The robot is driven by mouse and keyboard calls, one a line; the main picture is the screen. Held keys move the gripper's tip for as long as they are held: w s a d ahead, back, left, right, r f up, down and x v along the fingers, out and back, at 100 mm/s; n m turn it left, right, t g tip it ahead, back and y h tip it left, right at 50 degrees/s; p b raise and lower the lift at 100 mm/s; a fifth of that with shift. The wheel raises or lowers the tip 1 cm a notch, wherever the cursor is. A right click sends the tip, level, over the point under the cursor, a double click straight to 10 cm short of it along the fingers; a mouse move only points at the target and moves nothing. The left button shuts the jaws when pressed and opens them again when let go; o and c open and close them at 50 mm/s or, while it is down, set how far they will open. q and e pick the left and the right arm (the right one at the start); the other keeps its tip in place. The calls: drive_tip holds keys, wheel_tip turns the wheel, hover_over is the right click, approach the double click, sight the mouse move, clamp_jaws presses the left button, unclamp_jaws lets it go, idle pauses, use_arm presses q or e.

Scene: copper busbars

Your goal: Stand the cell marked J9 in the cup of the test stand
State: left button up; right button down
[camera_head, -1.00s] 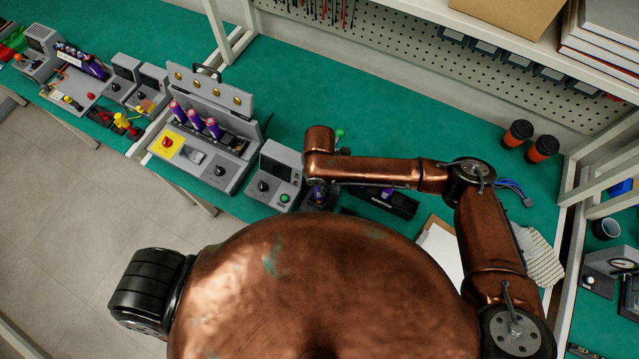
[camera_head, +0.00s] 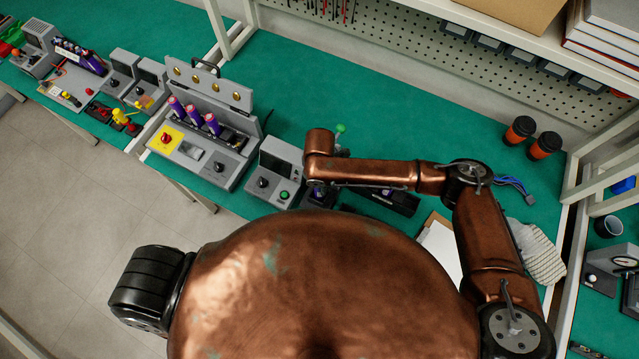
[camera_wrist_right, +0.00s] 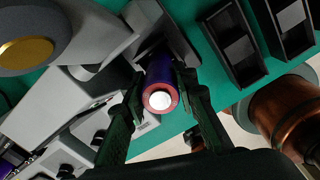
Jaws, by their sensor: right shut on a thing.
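My right gripper (camera_wrist_right: 160,88) is shut on a purple cell (camera_wrist_right: 160,76) with a reddish end ring and a pale round terminal facing the camera. No J9 mark is readable on it. The cell's far end lies at a grey block (camera_wrist_right: 152,28), probably the test stand; I cannot tell whether it is seated in the cup. In the head view, the gripper (camera_head: 318,190) is mostly hidden under my copper-coloured wrist, beside a green-knobbed lever (camera_head: 340,128). My left gripper is not in view.
A grey instrument (camera_head: 268,180) with a green button stands just left of the gripper. Further left is a grey rack (camera_head: 228,165) with several purple cells. A black tray (camera_head: 405,205) lies to the right.

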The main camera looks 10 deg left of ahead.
drive_tip(key=shift+f, duration=0.15)
drive_tip(key=shift+f, duration=0.25)
drive_tip(key=shift+f+p, duration=0.2)
drive_tip(key=shift+p, duration=0.1)
idle(0.5)
drive_tip(key=c, duration=1.5)
unclamp_jaws()
drive_tip(key=shift+o, duration=0.2)
wheel_tip(320, 180, up, 6)
drive_tip(key=p, duration=0.5)
drive_tip(key=shift+p, duration=0.4)
